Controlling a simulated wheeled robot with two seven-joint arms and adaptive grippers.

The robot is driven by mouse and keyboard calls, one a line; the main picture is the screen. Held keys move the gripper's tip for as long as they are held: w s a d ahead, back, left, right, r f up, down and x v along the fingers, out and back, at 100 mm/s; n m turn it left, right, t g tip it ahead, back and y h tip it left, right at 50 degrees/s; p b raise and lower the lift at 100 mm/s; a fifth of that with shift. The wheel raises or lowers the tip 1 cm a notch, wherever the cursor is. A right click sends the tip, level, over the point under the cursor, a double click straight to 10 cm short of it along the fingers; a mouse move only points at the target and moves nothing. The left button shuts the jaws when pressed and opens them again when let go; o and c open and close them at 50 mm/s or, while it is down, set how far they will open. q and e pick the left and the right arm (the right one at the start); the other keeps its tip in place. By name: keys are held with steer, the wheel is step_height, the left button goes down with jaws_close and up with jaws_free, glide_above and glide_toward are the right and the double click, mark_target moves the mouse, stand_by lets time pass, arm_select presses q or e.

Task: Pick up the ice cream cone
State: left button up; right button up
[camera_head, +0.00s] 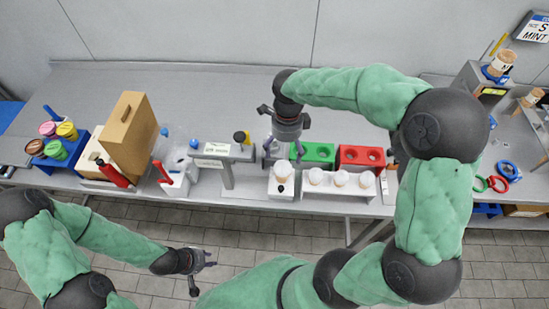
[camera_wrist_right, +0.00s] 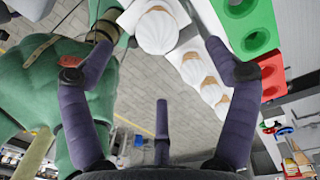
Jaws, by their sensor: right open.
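An ice cream cone with a white swirl top (camera_head: 283,169) stands in a small white holder (camera_head: 281,188) at the front of the counter. It also shows in the right wrist view (camera_wrist_right: 157,30). My right gripper (camera_head: 285,146) is open just above and behind this cone in the head view. In the right wrist view its fingers are spread, with the swirl top in the gap between their tips; no grip on it shows. My left gripper (camera_head: 203,268) hangs empty over the floor in front of the counter, fingers apart.
Several more white-topped cones stand in a white rack (camera_head: 338,193) to the right. Behind it are a green tray (camera_head: 318,152) and a red tray (camera_head: 361,156). A grey stand (camera_head: 226,172) is close on the left, with a tan box (camera_head: 128,137) farther left.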

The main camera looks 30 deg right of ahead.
mark_target(285, 163)
steer(key=f, duration=0.2)
steer(key=s+f, duration=0.1)
steer(key=f, duration=0.1)
steer(key=shift+a+f+b, duration=0.1)
steer(key=shift+f+b, duration=0.1)
steer(key=shift+b, duration=0.1)
steer(key=shift+w+a+f+b, duration=0.1)
steer(key=shift+a+f+b, duration=0.1)
steer(key=shift+f, duration=1.3)
steer(key=shift+a+f+b, duration=0.1)
steer(key=shift+f+b, duration=0.05)
steer(key=shift+f, duration=1.35)
steer(key=c, duration=1)
